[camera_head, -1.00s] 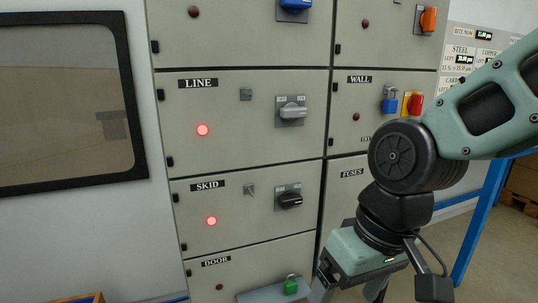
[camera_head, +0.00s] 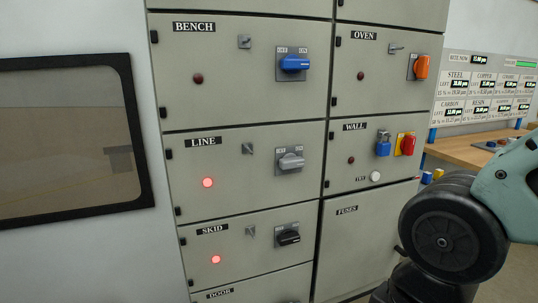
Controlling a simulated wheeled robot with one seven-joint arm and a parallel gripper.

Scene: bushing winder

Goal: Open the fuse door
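The fuse door is the plain grey panel labelled FUSES (camera_head: 355,245), at the lower right of the cabinet, below the WALL panel. It looks closed along its upper and left edges, and its lower part is cut off by the picture and my arm. My dark arm joint and green link (camera_head: 445,240) stand in front and to the right of it. My gripper is below the picture, so its fingers and its distance from the door cannot be seen.
The LINE panel (camera_head: 240,165) and the SKID panel (camera_head: 262,238) have lit red lamps and rotary switches. The WALL panel (camera_head: 340,180) carries a blue padlock (camera_head: 383,149) and a red switch (camera_head: 408,145). A wooden bench (camera_head: 465,152) stands at the right. A dark-framed window (camera_head: 70,135) is at the left.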

